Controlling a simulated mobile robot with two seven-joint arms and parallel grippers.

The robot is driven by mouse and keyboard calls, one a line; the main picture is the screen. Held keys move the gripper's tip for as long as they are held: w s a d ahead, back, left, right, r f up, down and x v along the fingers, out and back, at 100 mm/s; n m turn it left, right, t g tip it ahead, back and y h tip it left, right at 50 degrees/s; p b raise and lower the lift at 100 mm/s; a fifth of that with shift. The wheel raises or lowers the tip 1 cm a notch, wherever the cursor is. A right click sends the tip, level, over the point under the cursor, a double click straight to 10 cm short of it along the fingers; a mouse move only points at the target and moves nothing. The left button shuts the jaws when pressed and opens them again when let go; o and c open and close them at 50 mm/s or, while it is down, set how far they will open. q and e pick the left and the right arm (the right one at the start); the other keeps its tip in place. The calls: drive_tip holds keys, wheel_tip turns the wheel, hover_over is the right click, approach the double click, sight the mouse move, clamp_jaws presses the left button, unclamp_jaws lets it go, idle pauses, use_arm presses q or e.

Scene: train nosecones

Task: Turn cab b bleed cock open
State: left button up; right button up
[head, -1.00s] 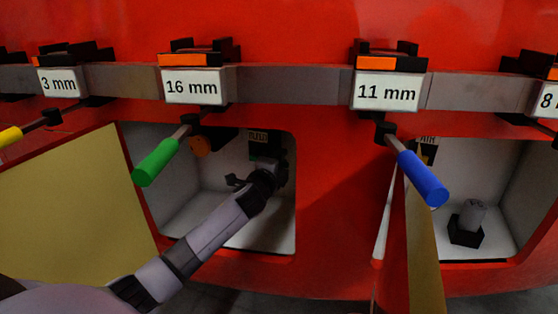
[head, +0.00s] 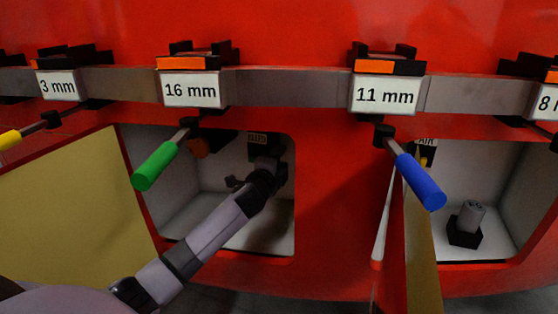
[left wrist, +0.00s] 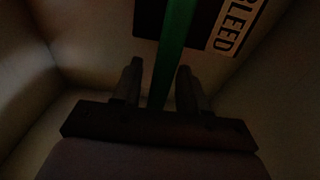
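The bleed cock shows in the left wrist view as a green bar-shaped handle (left wrist: 174,50) in front of a dark panel, beside a label reading BLEED (left wrist: 236,26). My left gripper (left wrist: 157,75) has its two fingers apart, one on each side of the green handle. A gap shows on the left side; the right finger is close to the handle, and contact cannot be made out. In the head view my left gripper (head: 263,172) reaches into the left white compartment (head: 205,205) and hides the cock there. My right gripper is not in view.
Green (head: 156,165) and blue (head: 420,182) tool handles hang in front from a grey rail (head: 290,86). A beige open door (head: 75,210) stands left of the compartment.

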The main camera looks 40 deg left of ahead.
use_arm(q)
drive_tip(key=shift+s, duration=0.1)
drive_tip(key=v, duration=0.7)
drive_tip(key=shift+p, duration=0.3)
idle(0.3)
